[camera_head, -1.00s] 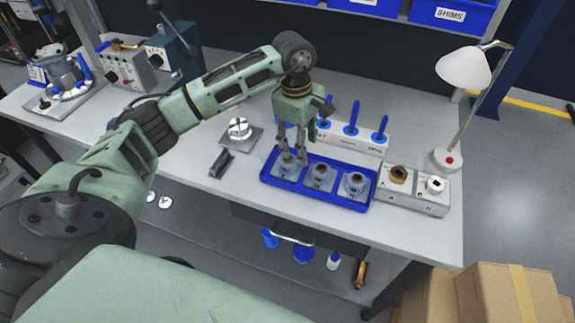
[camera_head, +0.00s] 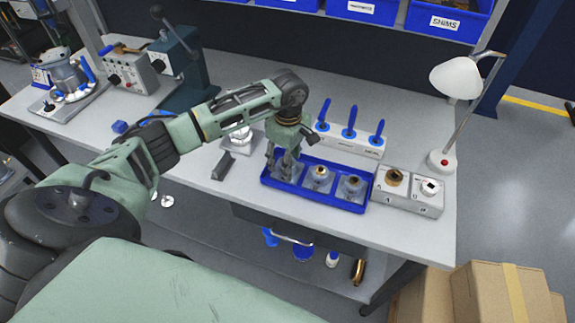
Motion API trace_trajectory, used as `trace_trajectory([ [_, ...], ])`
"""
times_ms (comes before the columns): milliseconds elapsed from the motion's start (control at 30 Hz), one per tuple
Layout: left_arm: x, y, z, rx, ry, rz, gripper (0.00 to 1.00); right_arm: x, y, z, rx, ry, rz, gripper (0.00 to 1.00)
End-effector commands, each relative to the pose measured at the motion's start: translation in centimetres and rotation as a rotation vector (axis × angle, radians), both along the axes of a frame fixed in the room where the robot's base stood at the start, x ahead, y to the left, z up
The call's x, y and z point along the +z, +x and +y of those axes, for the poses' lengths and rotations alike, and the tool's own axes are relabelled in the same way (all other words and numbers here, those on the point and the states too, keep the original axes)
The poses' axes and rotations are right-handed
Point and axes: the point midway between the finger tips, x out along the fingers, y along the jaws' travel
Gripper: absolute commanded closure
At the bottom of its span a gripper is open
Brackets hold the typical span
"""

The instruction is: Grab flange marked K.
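I cannot read a K on any part. A blue tray (camera_head: 335,200) on the bench holds a row of three grey machined parts on square bases: the middle one (camera_head: 318,179), the right one (camera_head: 351,187) and a left one mostly hidden by my gripper. My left gripper (camera_head: 284,172) points down at the left end of the tray, its fingers at the left part. I cannot tell whether they touch or grip it. A brass flange (camera_head: 395,177) and a silver flange (camera_head: 428,188) sit on a grey block (camera_head: 408,201) right of the tray. My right gripper is out of view.
A white rack (camera_head: 352,143) with three blue pegs stands behind the tray. A round silver part (camera_head: 240,134) is partly behind my arm, and a dark clamp-like piece (camera_head: 222,166) lies left of the tray. A lamp (camera_head: 457,80) stands at right. The bench front is clear.

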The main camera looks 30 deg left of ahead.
Motion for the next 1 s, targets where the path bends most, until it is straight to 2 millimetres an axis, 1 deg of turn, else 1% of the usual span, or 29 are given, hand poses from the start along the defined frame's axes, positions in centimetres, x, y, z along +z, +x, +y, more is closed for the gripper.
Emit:
trace_trajectory([
  [33,0.01,0.0,0.0,0.0,0.0,0.0,0.49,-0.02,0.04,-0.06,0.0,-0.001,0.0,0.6],
  [67,0.01,0.0,0.0,0.0,0.0,0.0,0.52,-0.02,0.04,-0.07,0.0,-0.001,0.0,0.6],
  [600,0.05,0.01,0.01,0.0,0.0,0.0,0.99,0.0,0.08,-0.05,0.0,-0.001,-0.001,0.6],
  [1000,0.37,0.11,0.03,0.0,0.0,-0.003,1.0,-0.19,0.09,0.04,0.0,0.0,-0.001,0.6],
])
